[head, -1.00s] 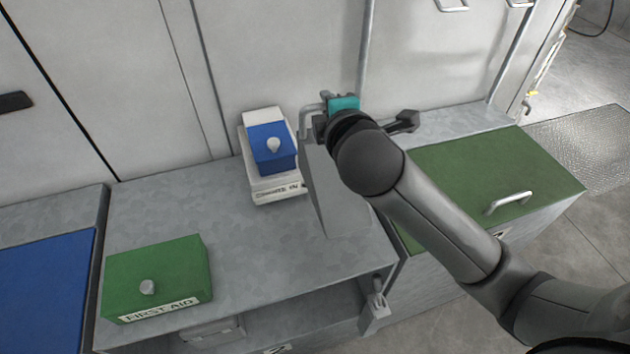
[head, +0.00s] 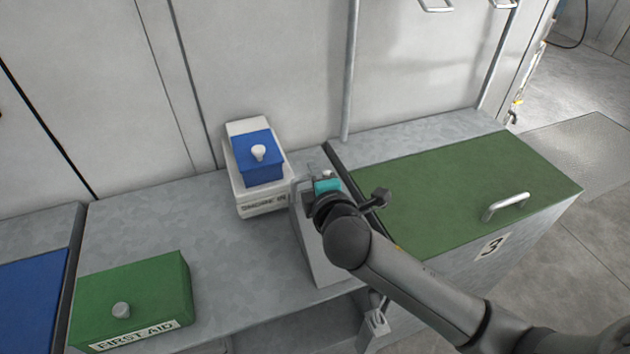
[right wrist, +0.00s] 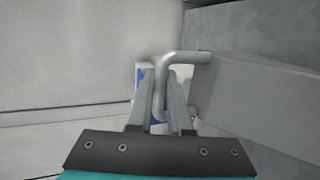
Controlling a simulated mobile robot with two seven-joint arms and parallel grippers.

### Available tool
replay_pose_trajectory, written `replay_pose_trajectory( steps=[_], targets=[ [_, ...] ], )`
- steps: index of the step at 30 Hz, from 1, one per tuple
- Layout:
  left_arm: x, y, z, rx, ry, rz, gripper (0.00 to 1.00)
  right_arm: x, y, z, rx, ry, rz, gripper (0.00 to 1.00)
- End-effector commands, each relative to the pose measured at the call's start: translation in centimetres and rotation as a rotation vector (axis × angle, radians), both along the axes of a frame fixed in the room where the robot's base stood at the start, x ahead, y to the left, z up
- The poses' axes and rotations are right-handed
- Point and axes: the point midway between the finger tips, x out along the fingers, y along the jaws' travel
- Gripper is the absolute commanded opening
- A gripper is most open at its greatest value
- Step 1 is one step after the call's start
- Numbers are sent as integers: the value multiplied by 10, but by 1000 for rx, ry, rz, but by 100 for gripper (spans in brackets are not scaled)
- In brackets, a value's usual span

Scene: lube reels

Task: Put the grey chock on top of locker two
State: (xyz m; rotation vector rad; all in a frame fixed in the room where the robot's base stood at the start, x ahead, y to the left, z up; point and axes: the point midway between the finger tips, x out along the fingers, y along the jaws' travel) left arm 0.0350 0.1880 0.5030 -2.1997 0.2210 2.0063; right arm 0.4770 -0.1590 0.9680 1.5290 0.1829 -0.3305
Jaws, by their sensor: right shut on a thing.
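The grey chock (head: 318,258) is a tall grey block with a bent metal handle. My right gripper (head: 310,186) is shut on that handle, which shows between the fingers in the right wrist view (right wrist: 163,88). The chock hangs upright over or on the right part of the middle locker's grey top (head: 225,235), near its front right edge. I cannot tell whether its base touches. The middle locker, between the blue-topped one and locker 3, seems to be locker two; its number is not readable. My left gripper is not in view.
A white case with a blue box (head: 258,165) stands close left of the chock. A green first aid box (head: 135,300) sits at the front left. Locker 3 has a green lid (head: 455,180) with a handle. The grey top between the boxes is clear.

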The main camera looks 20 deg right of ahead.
Motion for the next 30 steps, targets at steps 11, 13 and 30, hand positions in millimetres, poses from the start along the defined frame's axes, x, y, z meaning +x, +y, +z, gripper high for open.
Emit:
replay_pose_trajectory(
  steps=[11, 13, 30],
  targets=[
    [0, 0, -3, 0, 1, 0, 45, -1, 1, -10, 0, 7, 1, 29],
    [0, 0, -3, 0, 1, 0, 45, -1, 1, -10, 0, 5, 1, 37],
    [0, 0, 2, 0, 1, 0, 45, -20, 2, -1, 0, 2, 2, 47]
  ],
)
